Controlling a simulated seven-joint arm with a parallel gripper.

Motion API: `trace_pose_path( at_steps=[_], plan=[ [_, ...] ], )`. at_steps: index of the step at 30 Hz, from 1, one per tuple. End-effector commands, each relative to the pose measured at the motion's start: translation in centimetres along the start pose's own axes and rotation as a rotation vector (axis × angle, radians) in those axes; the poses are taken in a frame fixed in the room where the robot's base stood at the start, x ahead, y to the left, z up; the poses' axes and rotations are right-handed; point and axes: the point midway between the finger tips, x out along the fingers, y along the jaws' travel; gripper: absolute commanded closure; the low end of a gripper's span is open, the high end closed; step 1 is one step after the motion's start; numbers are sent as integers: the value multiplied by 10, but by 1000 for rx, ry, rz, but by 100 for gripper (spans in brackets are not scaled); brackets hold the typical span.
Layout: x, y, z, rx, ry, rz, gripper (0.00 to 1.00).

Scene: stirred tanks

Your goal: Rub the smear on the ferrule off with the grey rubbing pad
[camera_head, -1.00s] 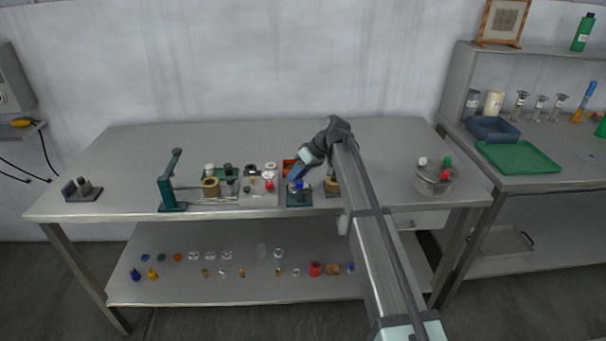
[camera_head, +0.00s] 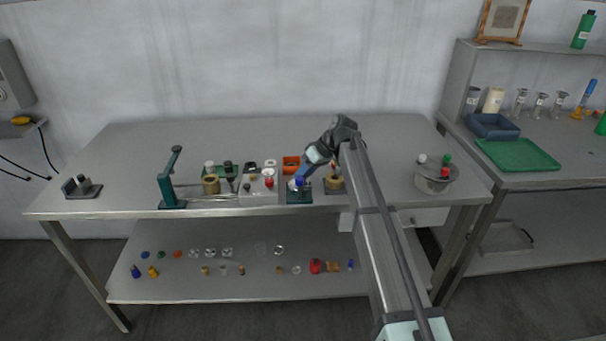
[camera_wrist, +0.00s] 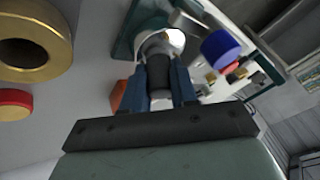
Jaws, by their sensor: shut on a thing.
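My gripper (camera_head: 304,174) is low over the teal fixture (camera_head: 299,198) at the middle of the bench. In the wrist view, the blue fingers of my gripper (camera_wrist: 159,72) are shut on a dark grey cylindrical piece (camera_wrist: 159,76), which appears to be the grey rubbing pad. Just beyond its tip is a shiny silver round part (camera_wrist: 172,37), probably the ferrule, on the teal fixture (camera_wrist: 124,42). I cannot tell whether pad and ferrule touch. No smear can be made out. A blue knob (camera_wrist: 220,48) stands beside the silver part.
A brass ring (camera_head: 334,184) sits close to the right of the fixture. An orange tray (camera_head: 291,161) is behind it. A pale tray of small parts (camera_head: 258,198) and a teal lever stand (camera_head: 171,190) are to the left.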

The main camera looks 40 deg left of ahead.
Motion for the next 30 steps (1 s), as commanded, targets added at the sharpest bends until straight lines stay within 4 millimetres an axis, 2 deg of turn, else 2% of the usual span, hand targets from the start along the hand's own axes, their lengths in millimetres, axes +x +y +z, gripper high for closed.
trace_pose_path(
  at_steps=[6, 18, 30],
  plan=[
    [2, 3, -7, 0, -2, 2, 100],
    [10, -9, -16, -3, 4, -4, 100],
    [9, -21, -7, -3, -4, -9, 100]
  ],
)
